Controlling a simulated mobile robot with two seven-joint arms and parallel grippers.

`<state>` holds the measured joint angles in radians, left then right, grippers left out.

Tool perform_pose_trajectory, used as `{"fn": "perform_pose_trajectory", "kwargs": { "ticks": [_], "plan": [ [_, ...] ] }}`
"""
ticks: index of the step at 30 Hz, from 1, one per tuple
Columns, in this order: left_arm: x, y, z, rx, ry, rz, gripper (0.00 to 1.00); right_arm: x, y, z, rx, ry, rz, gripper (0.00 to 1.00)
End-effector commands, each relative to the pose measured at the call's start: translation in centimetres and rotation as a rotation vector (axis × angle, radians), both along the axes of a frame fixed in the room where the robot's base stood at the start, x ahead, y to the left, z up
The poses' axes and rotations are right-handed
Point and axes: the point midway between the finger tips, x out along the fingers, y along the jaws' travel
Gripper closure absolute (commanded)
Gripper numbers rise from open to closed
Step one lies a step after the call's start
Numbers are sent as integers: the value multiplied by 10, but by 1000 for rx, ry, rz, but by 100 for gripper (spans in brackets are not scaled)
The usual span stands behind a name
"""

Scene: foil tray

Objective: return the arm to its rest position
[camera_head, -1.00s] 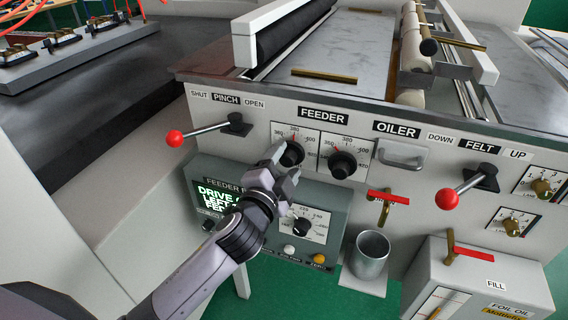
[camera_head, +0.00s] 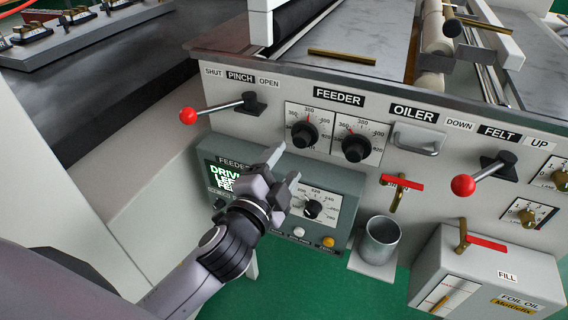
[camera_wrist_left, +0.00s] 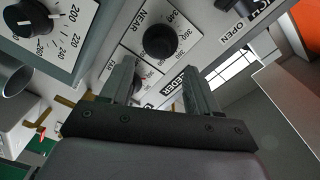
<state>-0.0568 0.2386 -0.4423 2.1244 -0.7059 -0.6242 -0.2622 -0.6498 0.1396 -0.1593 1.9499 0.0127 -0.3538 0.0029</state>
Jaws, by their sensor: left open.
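My left gripper (camera_head: 277,172) is open and empty in front of the feeder machine's panel, just below and left of the left black feeder knob (camera_head: 305,134). Its fingers overlap the top of the grey display box (camera_head: 345,185) in the head view. My left arm comes in from the lower left corner. In the left wrist view the two fingers of the left gripper (camera_wrist_left: 160,88) stand wide apart with nothing between them, and a black knob (camera_wrist_left: 160,42) shows beyond them. My right gripper does not show.
The red-knobbed pinch lever (camera_head: 188,116) sticks out at the left. A second red-knobbed lever (camera_head: 463,185) marked felt is at the right. A red-handled valve (camera_head: 401,181), a metal cup (camera_head: 380,240) and the foil oil box (camera_head: 490,270) stand right of my gripper.

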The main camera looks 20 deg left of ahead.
Motion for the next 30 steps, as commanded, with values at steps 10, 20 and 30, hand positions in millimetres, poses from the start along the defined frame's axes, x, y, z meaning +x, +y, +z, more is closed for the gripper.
{"fn": "perform_pose_trajectory", "kwargs": {
  "ticks": [10,20,30],
  "plan": [
    [-3,1,-13,-32,38,-5,39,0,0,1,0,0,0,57],
    [-85,18,-158,-541,465,46,39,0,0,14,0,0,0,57],
    [-173,39,-232,-936,679,221,39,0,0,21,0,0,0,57]
  ]
}}
